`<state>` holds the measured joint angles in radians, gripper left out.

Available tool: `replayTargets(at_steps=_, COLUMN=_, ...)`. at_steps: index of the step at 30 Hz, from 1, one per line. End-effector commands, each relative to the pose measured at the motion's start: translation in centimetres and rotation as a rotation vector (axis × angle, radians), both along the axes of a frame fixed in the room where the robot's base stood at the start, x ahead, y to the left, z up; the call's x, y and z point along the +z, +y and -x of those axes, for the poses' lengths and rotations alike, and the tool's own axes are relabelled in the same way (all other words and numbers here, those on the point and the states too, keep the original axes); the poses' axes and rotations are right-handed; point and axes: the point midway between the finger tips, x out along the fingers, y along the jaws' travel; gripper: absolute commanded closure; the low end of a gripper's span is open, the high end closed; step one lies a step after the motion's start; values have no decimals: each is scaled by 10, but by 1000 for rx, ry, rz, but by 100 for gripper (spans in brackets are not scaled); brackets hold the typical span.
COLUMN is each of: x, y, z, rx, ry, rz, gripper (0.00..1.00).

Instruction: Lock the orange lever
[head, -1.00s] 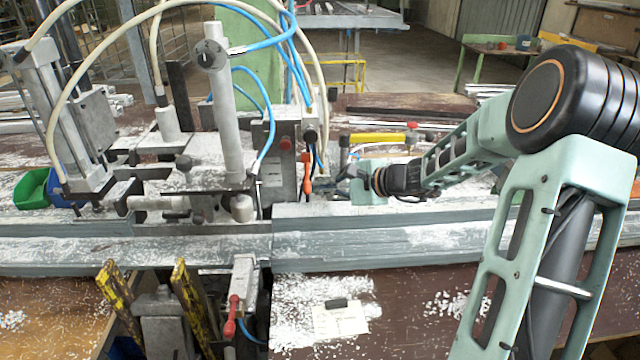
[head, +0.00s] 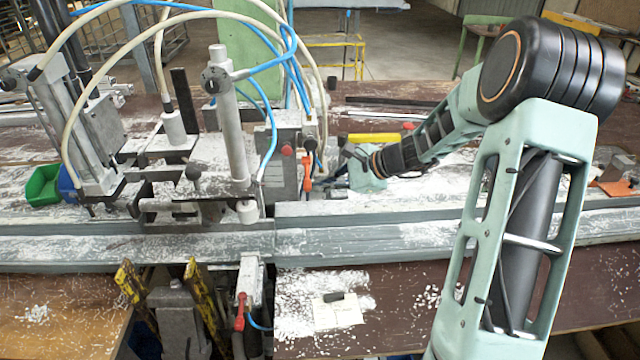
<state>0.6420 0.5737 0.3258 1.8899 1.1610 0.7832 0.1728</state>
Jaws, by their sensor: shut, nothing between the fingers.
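The orange lever (head: 307,172) hangs roughly upright on the right side of the grey clamp block, in the middle of the head view. My gripper (head: 334,183) comes in from the right, with its dark fingertips just right of the lever's lower end. The fingers are small and partly lost against the clutter here. The gripper looks shut and empty, and I cannot tell whether it touches the lever. A second lever, more red (head: 240,312), sits lower down on the front of the bench frame.
The clamp machine (head: 228,130) with its post and blue and white hoses stands left of my gripper. Grey profiles (head: 400,240) run across the bench front. A yellow bar (head: 374,139) lies behind my gripper. Green (head: 42,186) and blue bins stand at left.

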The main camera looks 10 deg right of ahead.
Motion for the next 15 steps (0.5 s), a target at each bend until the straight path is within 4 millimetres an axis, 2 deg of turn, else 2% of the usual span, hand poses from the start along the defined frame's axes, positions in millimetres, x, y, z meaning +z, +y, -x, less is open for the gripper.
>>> replayTargets(at_steps=4, x=7, y=2, z=3, rx=3, ry=-3, rz=-1, gripper=100)
replayTargets(at_steps=15, x=9, y=2, z=5, rx=3, ry=-1, rz=-3, gripper=100)
